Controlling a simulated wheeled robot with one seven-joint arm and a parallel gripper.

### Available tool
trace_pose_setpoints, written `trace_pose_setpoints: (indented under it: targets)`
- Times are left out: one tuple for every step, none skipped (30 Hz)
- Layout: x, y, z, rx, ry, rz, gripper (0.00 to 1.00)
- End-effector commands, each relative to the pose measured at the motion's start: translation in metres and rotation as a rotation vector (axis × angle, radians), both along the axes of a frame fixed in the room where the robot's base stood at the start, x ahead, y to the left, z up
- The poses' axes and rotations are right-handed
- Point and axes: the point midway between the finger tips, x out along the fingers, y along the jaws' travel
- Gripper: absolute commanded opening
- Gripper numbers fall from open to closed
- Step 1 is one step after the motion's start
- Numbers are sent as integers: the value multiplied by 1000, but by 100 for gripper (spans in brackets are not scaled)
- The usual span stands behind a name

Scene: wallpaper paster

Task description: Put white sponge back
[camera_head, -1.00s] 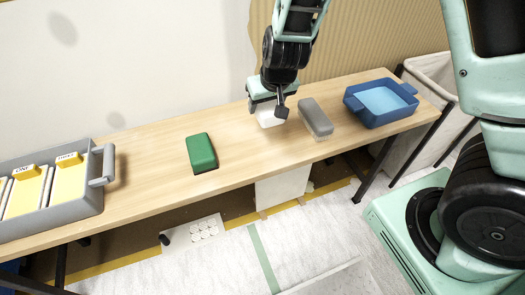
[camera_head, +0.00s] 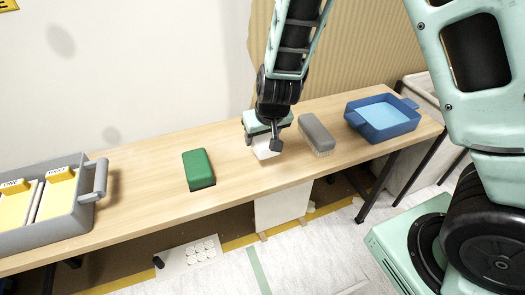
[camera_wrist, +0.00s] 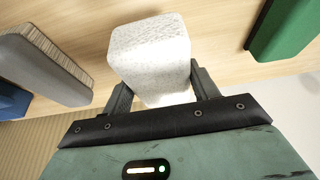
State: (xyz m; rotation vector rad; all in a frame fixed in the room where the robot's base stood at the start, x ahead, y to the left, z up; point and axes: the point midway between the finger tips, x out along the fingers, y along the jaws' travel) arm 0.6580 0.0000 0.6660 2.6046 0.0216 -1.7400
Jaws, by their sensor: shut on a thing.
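The white sponge (camera_head: 265,149) is between the fingers of my gripper (camera_head: 268,143), low at the wooden table between the green block and the grey brush. In the wrist view the speckled white sponge (camera_wrist: 152,55) sits upright between the two dark fingers of my gripper (camera_wrist: 158,85), which is shut on it. Whether the sponge's underside touches the table I cannot tell. In the head view my gripper hides part of the sponge.
The wooden table (camera_head: 150,205) holds a green block (camera_head: 199,169) to the left, a grey brush (camera_head: 317,133) to the right, a blue tray of water (camera_head: 384,117) at the right end, and a grey bin with yellow packets (camera_head: 75,220) at the left end. Bare tabletop lies around the sponge.

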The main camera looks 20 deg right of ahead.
Motion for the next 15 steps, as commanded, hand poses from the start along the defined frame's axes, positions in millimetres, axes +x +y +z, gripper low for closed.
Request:
trace_pose_setpoints:
  targets:
    - [0,-1,-11,0,2,-2,36]
    - [0,-1,-16,0,2,-2,36]
    - [0,-1,-24,0,3,-2,36]
    - [0,-1,-29,0,2,-3,36]
    - [0,-1,-32,0,3,-2,36]
    - [0,-1,-36,0,3,-2,36]
    - [0,-1,-38,0,2,-2,36]
    - [0,-1,-40,0,2,-2,36]
    - [0,-1,-42,1,2,-2,36]
    - [0,-1,-42,1,1,-2,36]
    - [0,0,-42,1,1,-2,36]
    - [0,0,-42,1,0,-2,36]
    - [0,0,-42,1,0,-2,36]
    - [0,0,-42,1,0,-2,36]
    - [0,0,-42,1,0,-2,36]
